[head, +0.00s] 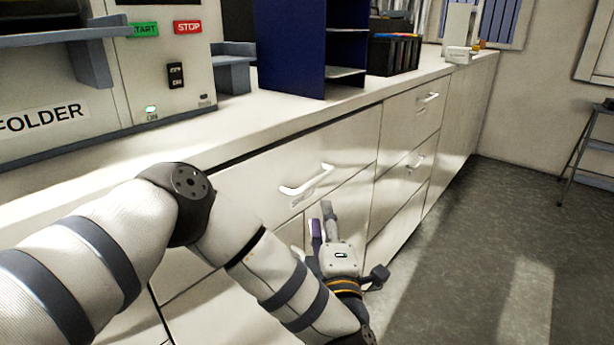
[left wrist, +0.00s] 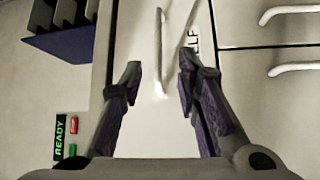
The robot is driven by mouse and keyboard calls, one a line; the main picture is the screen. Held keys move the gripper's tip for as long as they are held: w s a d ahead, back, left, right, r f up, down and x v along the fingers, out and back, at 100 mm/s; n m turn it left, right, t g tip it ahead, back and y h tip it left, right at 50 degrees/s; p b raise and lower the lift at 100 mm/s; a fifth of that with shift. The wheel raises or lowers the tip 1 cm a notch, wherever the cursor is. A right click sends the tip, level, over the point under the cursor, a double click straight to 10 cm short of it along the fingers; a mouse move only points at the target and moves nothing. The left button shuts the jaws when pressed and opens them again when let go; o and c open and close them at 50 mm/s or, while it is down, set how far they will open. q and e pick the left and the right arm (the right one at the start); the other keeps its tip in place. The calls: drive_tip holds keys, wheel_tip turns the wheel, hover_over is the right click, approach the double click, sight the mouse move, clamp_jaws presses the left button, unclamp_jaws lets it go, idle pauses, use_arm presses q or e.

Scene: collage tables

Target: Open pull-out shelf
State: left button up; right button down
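A wide white front with a bar handle (head: 306,180) lies under the counter in the head view; I take it as the pull-out shelf. My left gripper (head: 321,217) is in front of the cabinets, just below and right of this handle in the picture. In the left wrist view, the left gripper (left wrist: 160,66) has its two fingers apart with nothing between the pads. A white handle (left wrist: 158,45) shows ahead, lined up with the gap, and I see no finger touching it. The front looks closed. My right gripper is not in view.
More drawers with handles (head: 428,97) continue along the counter to the right. A folder machine (head: 60,90), a blue rack (head: 290,50) and a black organiser (head: 392,52) stand on the counter. The grey floor (head: 500,240) at the right is clear, with a stool (head: 590,150) beyond.

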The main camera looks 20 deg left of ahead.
use_arm(q)
drive_tip(key=x, duration=1.1)
drive_tip(key=shift+r+b, duration=0.15)
drive_tip(key=shift+b, duration=0.2)
clamp_jaws()
